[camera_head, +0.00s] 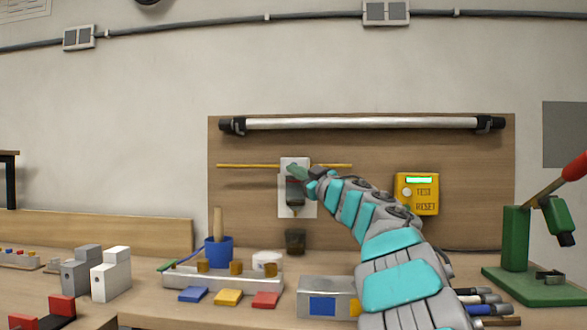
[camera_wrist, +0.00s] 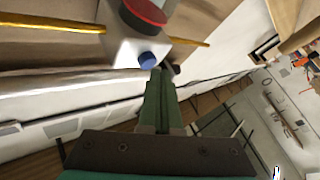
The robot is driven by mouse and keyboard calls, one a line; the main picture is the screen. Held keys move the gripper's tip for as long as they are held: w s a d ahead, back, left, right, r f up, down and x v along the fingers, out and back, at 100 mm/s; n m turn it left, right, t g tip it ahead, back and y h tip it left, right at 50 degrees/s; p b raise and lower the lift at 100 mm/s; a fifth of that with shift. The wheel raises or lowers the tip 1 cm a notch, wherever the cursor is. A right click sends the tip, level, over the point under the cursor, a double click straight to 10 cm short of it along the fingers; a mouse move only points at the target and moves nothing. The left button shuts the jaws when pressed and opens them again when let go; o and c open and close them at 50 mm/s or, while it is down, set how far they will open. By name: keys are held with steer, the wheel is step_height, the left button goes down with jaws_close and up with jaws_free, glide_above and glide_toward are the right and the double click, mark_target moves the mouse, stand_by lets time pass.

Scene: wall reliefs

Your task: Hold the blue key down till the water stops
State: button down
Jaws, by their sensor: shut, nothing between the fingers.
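The blue key (camera_wrist: 147,59) is a small round button on a white wall unit (camera_wrist: 125,45), beside a larger red round part (camera_wrist: 145,12). In the head view the white unit (camera_head: 286,208) hangs on the wooden panel, with a dark part on its front; the blue key is hidden there. My gripper (camera_wrist: 158,74) is shut and empty, its green fingertips right beside the blue key. I cannot tell whether they touch it. In the head view my gripper (camera_head: 299,171) lies over the upper part of the unit. A dark cup (camera_head: 295,241) stands below. I cannot make out any water.
A yellow rod (camera_head: 245,166) runs behind the unit. A yellow TEST/RESET box (camera_head: 417,193) hangs to the right. Below are a rack (camera_head: 225,281), a blue pot (camera_head: 219,250), a metal box (camera_head: 318,296) and coloured tiles. A green stand (camera_head: 516,240) is at the right.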

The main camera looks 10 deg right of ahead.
steer(key=shift+s+a, duration=0.1)
steer(key=shift+s, duration=0.25)
steer(key=s, duration=0.1)
steer(key=s+a, duration=0.1)
steer(key=s, duration=0.2)
steer(key=shift+s+a, duration=0.25)
steer(key=shift+s, duration=0.1)
stand_by(0.4)
